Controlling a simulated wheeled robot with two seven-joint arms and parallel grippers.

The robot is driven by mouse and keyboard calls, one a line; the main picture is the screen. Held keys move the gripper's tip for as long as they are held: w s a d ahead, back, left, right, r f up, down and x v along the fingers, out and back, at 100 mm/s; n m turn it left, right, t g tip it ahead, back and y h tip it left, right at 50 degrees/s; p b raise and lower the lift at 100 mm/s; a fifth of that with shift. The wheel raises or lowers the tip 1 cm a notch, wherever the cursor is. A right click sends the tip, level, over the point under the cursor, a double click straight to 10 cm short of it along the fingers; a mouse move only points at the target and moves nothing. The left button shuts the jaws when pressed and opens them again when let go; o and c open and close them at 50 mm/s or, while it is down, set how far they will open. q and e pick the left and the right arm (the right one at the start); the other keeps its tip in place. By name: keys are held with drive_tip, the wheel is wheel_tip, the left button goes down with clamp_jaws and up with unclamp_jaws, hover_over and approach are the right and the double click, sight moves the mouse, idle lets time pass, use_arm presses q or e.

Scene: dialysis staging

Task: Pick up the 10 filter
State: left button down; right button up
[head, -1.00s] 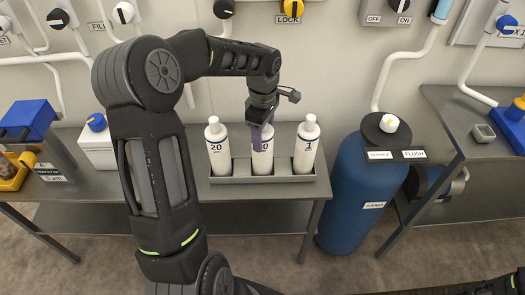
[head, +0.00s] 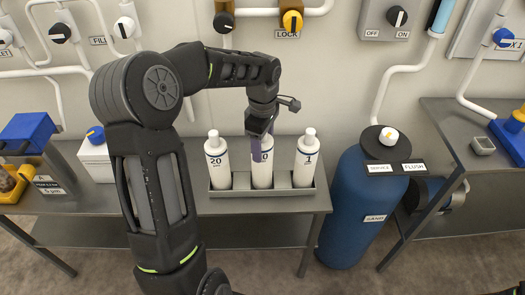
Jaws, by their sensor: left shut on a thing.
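The 10 filter (head: 265,173) is a white bottle in the middle of three in a grey tray (head: 240,201) on the metal table. Its label is partly covered by a finger, so only the "0" shows clearly. My left gripper (head: 261,147) comes down from above and is shut on this filter at its upper part. The filter stands upright, its base within the tray. The 20 filter (head: 217,170) stands to its left and the 1 filter (head: 304,170) to its right, both close by. My right gripper is not in view.
A blue tank (head: 350,215) marked SAND stands right of the table. A white box with a blue knob (head: 97,155) and a blue-lidded case (head: 30,130) sit at left. Pipes and valves, including the LOCK valve (head: 291,20), line the wall behind.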

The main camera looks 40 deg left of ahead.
use_arm(q)
wheel_tip(320, 180, up, 9)
drive_tip(key=shift+f, duration=0.2)
idle(0.6)
